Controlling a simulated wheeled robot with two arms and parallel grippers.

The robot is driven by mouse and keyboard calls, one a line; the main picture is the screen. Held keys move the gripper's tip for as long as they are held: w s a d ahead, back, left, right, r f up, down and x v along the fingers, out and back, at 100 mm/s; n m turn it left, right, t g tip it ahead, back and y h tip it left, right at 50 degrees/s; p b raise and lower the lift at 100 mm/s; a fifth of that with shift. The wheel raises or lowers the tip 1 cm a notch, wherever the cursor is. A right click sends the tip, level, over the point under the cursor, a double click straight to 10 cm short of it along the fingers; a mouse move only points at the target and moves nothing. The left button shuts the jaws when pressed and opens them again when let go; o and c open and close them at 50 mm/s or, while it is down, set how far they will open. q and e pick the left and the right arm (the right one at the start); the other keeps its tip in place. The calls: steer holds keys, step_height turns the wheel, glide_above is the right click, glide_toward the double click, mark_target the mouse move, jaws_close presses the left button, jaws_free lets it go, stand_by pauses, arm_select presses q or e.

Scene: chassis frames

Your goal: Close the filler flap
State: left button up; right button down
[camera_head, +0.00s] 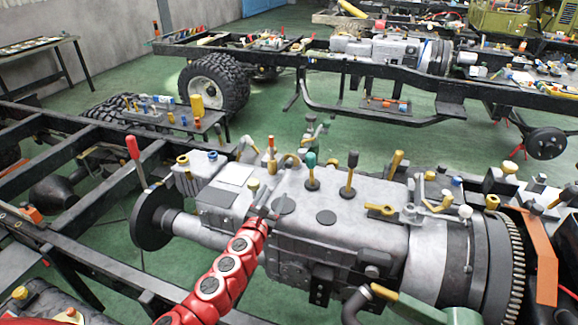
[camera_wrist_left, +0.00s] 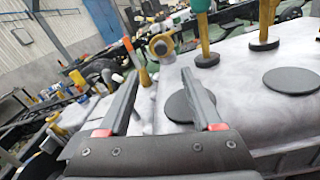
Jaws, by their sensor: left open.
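I cannot tell for certain which part is the filler flap. The grey gearbox housing (camera_head: 350,236) carries flat dark round discs on top, one near my gripper (camera_head: 284,205) and another to its right (camera_head: 326,217). In the left wrist view the nearer disc (camera_wrist_left: 184,107) lies flat between my fingers, partly hidden by the right finger, and the other disc (camera_wrist_left: 291,80) is to the right. My left gripper (camera_head: 264,209) is over the top of the housing; in the left wrist view its two fingers (camera_wrist_left: 158,95) are apart with nothing gripped. My right gripper is out of view.
Upright knobs stand on the housing: a green one (camera_head: 311,160) and a dark-topped one (camera_head: 352,160). A red-handled lever (camera_head: 133,148) stands at the left. Black frame rails (camera_head: 70,230) run along the left.

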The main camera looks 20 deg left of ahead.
arm_select(q)
glide_toward(288, 166)
steer(key=w, duration=0.5)
steer(key=shift+a+r, duration=0.1)
steer(key=shift+a, duration=0.15)
steer(key=shift+w, duration=1.45)
steer(key=shift+w+d, duration=0.1)
steer(key=shift+w, duration=0.55)
jaws_close()
